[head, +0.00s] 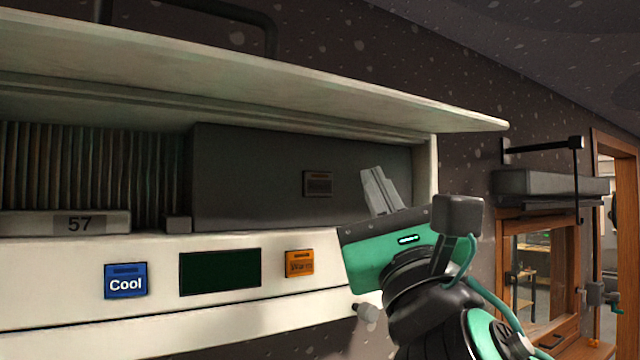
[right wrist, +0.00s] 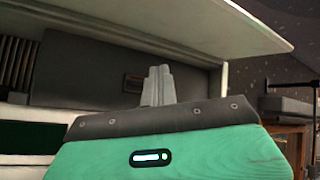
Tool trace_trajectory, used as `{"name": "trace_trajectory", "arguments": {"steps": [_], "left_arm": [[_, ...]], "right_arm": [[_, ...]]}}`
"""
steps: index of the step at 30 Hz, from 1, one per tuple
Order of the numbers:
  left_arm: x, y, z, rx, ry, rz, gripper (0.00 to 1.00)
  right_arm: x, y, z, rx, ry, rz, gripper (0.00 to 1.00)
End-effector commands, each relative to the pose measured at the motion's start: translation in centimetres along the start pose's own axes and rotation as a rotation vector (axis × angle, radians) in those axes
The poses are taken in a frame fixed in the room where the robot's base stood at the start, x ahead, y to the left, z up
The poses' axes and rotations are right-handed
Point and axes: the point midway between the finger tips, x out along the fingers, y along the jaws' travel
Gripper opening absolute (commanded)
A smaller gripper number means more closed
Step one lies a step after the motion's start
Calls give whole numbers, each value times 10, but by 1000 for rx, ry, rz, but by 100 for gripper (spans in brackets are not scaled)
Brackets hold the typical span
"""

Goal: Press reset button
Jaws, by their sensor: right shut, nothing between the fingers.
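A small dark brown rectangular button (head: 318,184) sits on the dark grey panel (head: 250,180) inside the open wall unit. Its label is too small to read, so I cannot confirm it is the reset button. It also shows in the right wrist view (right wrist: 132,83), left of my fingers. My right gripper (head: 371,176) is shut and empty, its grey fingers pointing up and toward the panel, right of the brown button. The fingers show upright in the right wrist view (right wrist: 158,72), and appear apart from the button. My left gripper is not in view.
A raised white lid (head: 250,85) overhangs the panel. Below are a blue Cool button (head: 126,281), a dark screen (head: 220,272) and an orange button (head: 299,263). A wood-framed window (head: 540,275) is at right.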

Motion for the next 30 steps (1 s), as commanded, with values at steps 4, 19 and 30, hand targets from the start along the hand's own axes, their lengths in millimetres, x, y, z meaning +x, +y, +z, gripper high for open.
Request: {"name": "trace_trajectory", "arguments": {"steps": [4, 19, 30], "left_arm": [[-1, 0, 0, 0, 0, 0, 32], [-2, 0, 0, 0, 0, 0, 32], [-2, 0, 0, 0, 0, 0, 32]], "right_arm": [[13, 10, -10, 1, 4, 0, 0], [53, 39, -40, 1, 2, 1, 0], [56, 41, -41, 1, 1, 1, 0]]}}
